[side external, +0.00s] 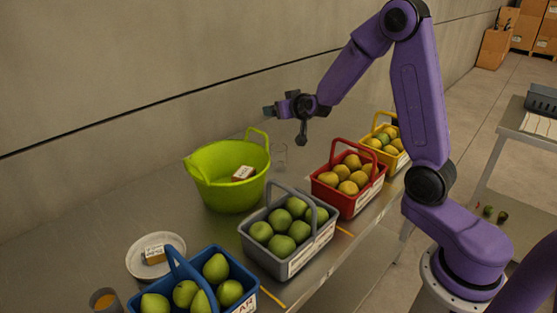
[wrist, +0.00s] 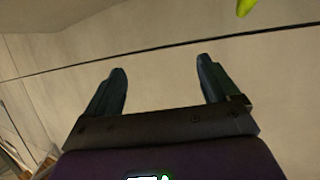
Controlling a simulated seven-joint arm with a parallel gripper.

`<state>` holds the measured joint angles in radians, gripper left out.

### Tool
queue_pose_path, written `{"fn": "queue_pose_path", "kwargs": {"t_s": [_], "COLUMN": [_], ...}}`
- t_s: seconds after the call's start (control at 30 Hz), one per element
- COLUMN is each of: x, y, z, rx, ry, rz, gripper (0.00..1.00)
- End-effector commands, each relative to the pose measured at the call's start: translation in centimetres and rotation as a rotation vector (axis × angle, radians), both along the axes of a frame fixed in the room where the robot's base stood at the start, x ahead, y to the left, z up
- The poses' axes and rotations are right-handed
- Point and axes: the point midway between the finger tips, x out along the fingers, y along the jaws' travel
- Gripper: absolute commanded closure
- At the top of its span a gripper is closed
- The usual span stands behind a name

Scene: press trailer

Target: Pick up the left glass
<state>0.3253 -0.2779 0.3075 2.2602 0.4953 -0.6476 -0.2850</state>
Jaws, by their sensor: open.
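A glass with brownish contents (side external: 105,300) stands at the lower left of the side external view, cut off by the bottom edge. A clear, faint glass (side external: 279,155) stands further right, beside the green tub. My gripper (side external: 283,122) is raised above the table, above the tub and near the clear glass in the picture. In the wrist view my gripper (wrist: 162,70) has its two fingers wide apart with nothing between them. Neither glass is seen in the wrist view.
A green tub (side external: 212,191) holds a small labelled item. Blue (side external: 247,300), grey (side external: 309,251), red (side external: 366,199) and yellow (side external: 401,160) baskets of fruit line the table's front edge, with raised handles. A white plate (side external: 135,266) bears a small block. The wall (side external: 100,60) runs behind.

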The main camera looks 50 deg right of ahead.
Motion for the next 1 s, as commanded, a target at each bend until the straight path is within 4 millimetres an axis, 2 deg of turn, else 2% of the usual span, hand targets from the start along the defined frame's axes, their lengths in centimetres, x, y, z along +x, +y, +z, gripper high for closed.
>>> {"fn": "queue_pose_path", "kwargs": {"t_s": [0.5,1.0], "x": [-0.1,0.0], "y": [0.0,0.0], "z": [-7.6,-11.9], "rx": [0.001,0.002], "ry": [0.005,0.003], "rz": [0.003,0.002], "gripper": [0.12,0.12]}}
